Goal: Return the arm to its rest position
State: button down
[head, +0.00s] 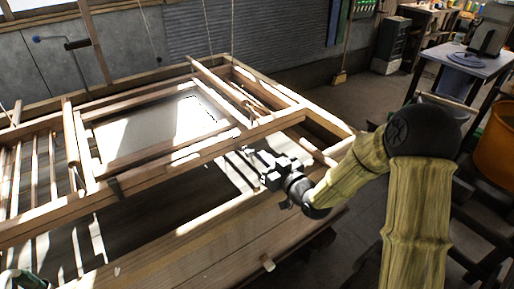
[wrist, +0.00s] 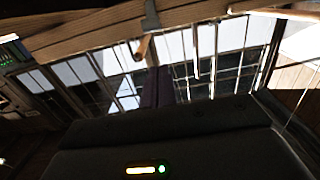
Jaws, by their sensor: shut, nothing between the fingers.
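My gripper (head: 252,156) is at the end of my bamboo-like arm, in the middle of the head view. It is shut and empty. It is over the right part of the wooden vat, just beside the front beam of the hanging mould (head: 190,148). I cannot tell whether it touches the beam. A wooden beam (wrist: 100,32) crosses the top of that view.
The wooden vat (head: 200,235) lies under the mould, with a peg (head: 267,263) on its front side. Cords hang down from above at the back. A table (head: 470,62) and an orange bucket (head: 496,140) stand at the right. Open floor (head: 365,100) shows behind my arm.

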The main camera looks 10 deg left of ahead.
jog(key=shift+s+d+f, duration=0.5)
jog(key=shift+s+d, duration=0.1)
jog(key=shift+d, duration=0.2)
jog(key=shift+w, duration=0.15)
